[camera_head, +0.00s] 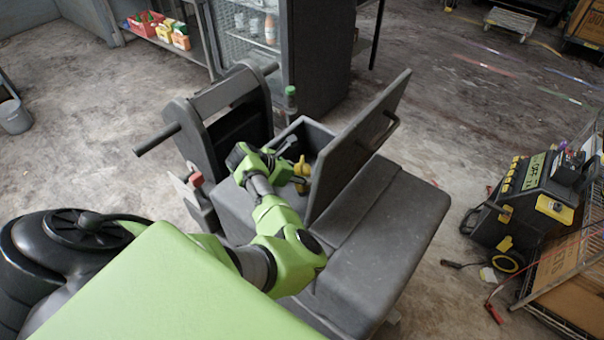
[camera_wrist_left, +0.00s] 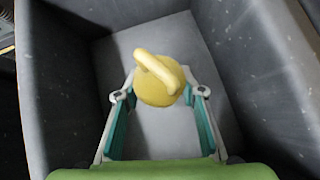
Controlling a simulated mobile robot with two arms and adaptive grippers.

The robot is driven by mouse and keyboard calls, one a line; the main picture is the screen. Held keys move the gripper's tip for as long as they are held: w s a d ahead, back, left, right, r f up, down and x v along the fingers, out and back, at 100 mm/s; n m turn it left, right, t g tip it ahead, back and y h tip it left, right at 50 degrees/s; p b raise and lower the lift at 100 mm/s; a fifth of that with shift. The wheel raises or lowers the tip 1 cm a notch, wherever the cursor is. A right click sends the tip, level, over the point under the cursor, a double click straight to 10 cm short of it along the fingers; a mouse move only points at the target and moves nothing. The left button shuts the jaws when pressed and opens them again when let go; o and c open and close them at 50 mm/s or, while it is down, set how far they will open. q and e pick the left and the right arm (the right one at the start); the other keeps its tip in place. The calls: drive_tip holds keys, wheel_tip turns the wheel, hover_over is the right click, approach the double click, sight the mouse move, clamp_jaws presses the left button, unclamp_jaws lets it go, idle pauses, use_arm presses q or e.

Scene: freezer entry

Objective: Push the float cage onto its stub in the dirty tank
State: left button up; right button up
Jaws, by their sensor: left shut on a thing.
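The dirty tank (camera_head: 318,127) is a grey open box in the machine, its lid raised on the right. The yellow float cage (camera_wrist_left: 158,88), a rounded body with a looped handle on top, shows between the fingers of my left gripper (camera_wrist_left: 160,98). My gripper is shut on it, with teal pads either side. Grey tank walls (camera_wrist_left: 60,90) surround them in the left wrist view. In the head view the yellow cage (camera_head: 302,169) shows at the tank opening, beside my wrist. The stub is hidden; I cannot tell whether the cage touches it. My right gripper is out of view.
The raised lid (camera_head: 355,145) stands close to the right of my left arm. The machine's handle block (camera_head: 225,115) is behind left. A yellow-and-black machine (camera_head: 525,205) stands at right, and a glass-front cabinet (camera_head: 255,35) at the back.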

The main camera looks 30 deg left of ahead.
use_arm(q)
drive_tip(key=shift+f+b, duration=0.6)
drive_tip(key=shift+f, duration=0.9)
drive_tip(key=o, duration=1.3)
drive_tip(key=v, duration=1.2)
drive_tip(key=shift+a, duration=0.1)
